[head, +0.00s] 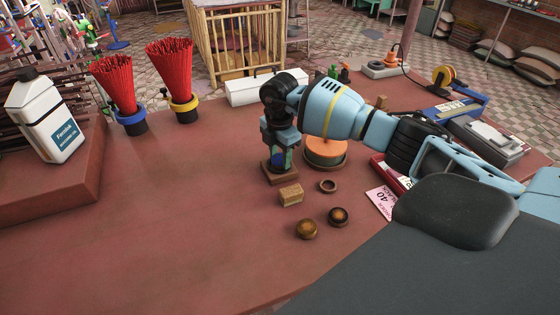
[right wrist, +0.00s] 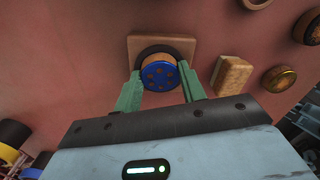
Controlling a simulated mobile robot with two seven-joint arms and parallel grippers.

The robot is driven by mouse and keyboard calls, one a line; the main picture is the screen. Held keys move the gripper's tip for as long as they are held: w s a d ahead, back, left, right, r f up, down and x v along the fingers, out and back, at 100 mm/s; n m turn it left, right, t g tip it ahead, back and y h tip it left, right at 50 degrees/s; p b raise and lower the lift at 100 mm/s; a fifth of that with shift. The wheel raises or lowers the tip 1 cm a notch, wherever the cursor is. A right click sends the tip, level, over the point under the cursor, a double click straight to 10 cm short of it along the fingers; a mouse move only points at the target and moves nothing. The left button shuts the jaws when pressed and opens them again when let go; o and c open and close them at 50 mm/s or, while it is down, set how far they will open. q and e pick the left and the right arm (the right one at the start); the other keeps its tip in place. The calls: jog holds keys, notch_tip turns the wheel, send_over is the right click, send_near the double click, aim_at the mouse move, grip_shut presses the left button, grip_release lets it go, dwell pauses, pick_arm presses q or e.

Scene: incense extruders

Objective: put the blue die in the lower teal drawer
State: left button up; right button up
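The blue die (right wrist: 160,76), a round disc with several holes, shows in the right wrist view, in front of a square wooden base (right wrist: 186,46) with a dark ring. My right gripper (right wrist: 160,74) has one green finger on each side of the die, very close to its rim; I cannot tell whether they press on it. In the head view my right gripper (head: 280,158) points down over the wooden base (head: 281,173), with a bit of blue between its fingers. My left gripper is not in view. I cannot make out a teal drawer in either view.
A wooden block (head: 291,195), a small ring (head: 328,186) and two round dies (head: 307,229) (head: 339,216) lie near the base. An orange disc (head: 325,147) stands behind. Red incense bundles (head: 116,82) and a white bottle (head: 45,115) stand left. The table's front left is clear.

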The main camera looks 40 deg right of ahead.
aim_at(280, 158)
jog(key=c, duration=0.6)
jog(key=shift+o, duration=0.2)
jog(key=shift+r, duration=0.85)
notch_tip(280, 158, up, 2)
jog(key=shift+r, duration=0.15)
jog(key=s+a+r, duration=0.1)
jog(key=s+a, duration=0.7)
jog(key=a, duration=0.5)
jog(key=shift+a+p, duration=0.4)
jog(key=shift+p, duration=0.05)
